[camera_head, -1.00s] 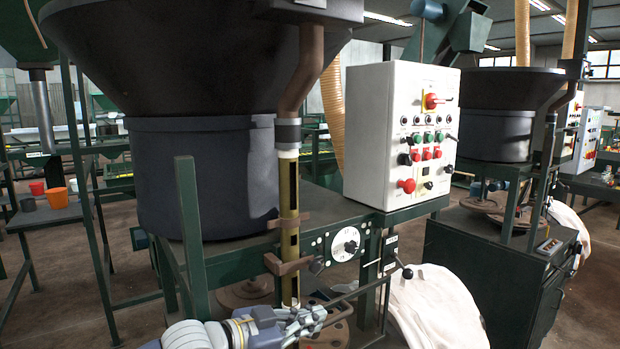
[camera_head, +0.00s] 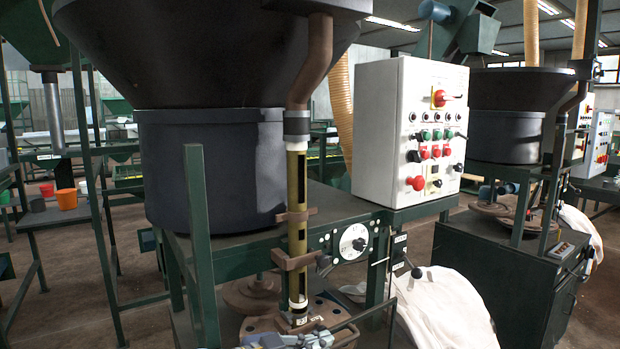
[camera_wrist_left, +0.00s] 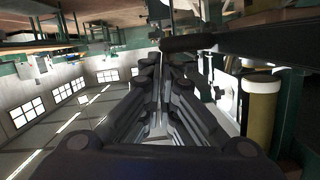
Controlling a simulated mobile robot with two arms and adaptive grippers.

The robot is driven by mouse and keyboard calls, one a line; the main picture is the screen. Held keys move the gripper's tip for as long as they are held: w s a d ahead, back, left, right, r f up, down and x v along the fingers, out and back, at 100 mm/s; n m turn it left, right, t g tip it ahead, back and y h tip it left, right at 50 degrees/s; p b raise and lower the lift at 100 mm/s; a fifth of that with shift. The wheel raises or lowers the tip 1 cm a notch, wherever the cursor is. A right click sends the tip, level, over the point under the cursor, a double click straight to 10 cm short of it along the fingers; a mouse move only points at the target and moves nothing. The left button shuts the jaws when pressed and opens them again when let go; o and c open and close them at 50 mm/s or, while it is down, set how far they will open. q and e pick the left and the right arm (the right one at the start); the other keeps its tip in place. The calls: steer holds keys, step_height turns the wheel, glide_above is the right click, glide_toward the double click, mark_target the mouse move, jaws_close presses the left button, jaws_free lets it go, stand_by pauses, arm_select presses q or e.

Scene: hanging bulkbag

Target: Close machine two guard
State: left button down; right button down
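Two machines with dark hoppers stand in the head view: a near one (camera_head: 210,165) and a farther one (camera_head: 500,125) at the right. I cannot read a number on either, nor make out for sure which part is the guard. The near machine has a vertical slotted yellow-brown tube (camera_head: 297,205) with brown clamps, and a thin dark bar with a black knob (camera_head: 416,272) at its lower right. My left gripper (camera_head: 312,341) is low at the bottom edge, below the tube. My right gripper is out of view.
A white control box (camera_head: 390,130) stands on the near machine's green frame (camera_head: 198,240), with a round dial (camera_head: 353,241) below. In the left wrist view a yellow cylinder (camera_wrist_left: 260,110) and dark beam (camera_wrist_left: 265,45) are close on the right.

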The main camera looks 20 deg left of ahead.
arm_select(q)
steer(key=shift+f, duration=0.3)
step_height(320, 180, up, 5)
steer(key=p, duration=0.5)
steer(key=b+v, duration=0.3)
steer(key=v, duration=0.6)
steer(key=shift+s+f, duration=0.2)
steer(key=shift+s, duration=0.4)
steer(key=shift+d, duration=0.1)
